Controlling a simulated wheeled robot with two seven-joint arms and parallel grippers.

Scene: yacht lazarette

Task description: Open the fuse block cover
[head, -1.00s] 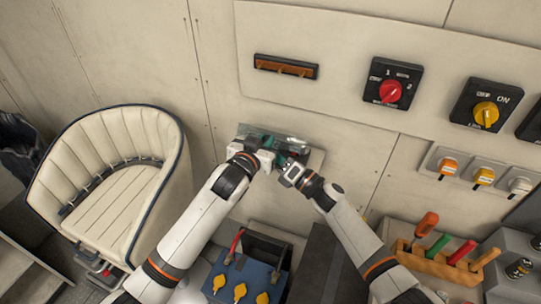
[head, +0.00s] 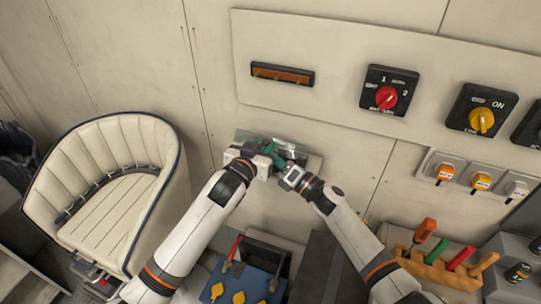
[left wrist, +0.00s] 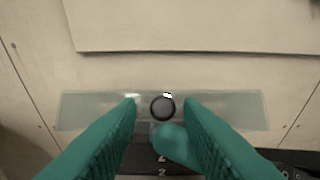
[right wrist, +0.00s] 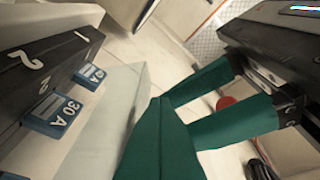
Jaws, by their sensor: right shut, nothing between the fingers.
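The fuse block's clear cover (head: 296,142) is on the wall panel, partly hidden by my grippers. In the left wrist view the cover (left wrist: 88,108) is a pale see-through strip with a round black knob (left wrist: 163,107). My left gripper (left wrist: 162,103) is open, its green fingers on either side of the knob with gaps showing. My right gripper (right wrist: 165,150) is shut and empty, beside the cover (right wrist: 110,105); its green tip also shows below the knob in the left wrist view. The black fuse block (right wrist: 50,55) has blue 30 A fuses. The cover's exact angle is unclear.
A red rotary switch (head: 386,97) and a yellow one (head: 482,121) sit on the panel above right. A blue box (head: 240,280) with yellow knobs is below my arms. A cream seat (head: 110,190) stands left. A wooden rack (head: 440,268) holds coloured handles at right.

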